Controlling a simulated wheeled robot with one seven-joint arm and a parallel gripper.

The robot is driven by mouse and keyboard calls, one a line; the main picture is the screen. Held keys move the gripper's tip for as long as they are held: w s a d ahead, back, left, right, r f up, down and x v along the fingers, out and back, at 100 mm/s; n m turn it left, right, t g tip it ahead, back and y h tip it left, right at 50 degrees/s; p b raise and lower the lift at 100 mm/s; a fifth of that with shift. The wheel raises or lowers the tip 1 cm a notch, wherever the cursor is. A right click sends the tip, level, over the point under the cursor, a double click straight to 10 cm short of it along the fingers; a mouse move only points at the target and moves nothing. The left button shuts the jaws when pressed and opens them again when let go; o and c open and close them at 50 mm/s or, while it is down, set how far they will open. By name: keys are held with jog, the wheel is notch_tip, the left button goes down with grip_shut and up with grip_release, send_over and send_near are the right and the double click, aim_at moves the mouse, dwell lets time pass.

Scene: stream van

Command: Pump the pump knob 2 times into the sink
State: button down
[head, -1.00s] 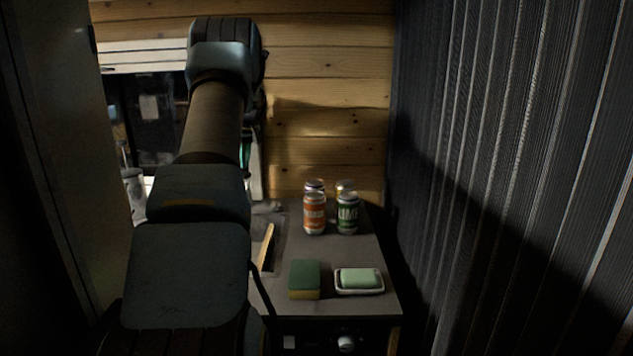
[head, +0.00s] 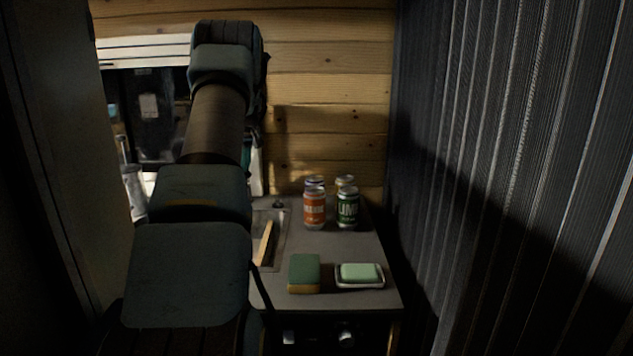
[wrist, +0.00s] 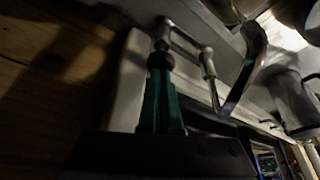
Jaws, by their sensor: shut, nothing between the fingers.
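In the wrist view the green fingers of my gripper (wrist: 162,98) are together and hold nothing. A dark round pump knob (wrist: 160,61) is right at their tips; I cannot tell whether they touch. Metal pump linkage (wrist: 187,41) runs from it to the right, beside a curved metal spout (wrist: 247,70).
Several cans (head: 314,209) stand at the back of the counter (head: 350,252). A green and yellow sponge (head: 304,273) and a soap dish (head: 359,284) with green soap sit near its front edge. A wooden wall (head: 330,92) is behind, and a dark ribbed curtain (head: 520,150) is at right.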

jog(key=shift+f+b, duration=0.5)
jog(key=shift+f, duration=0.7)
jog(key=shift+r, duration=0.15)
jog(key=shift+r+p, duration=1.85)
jog(key=shift+r, duration=0.55)
jog(key=shift+f, duration=0.25)
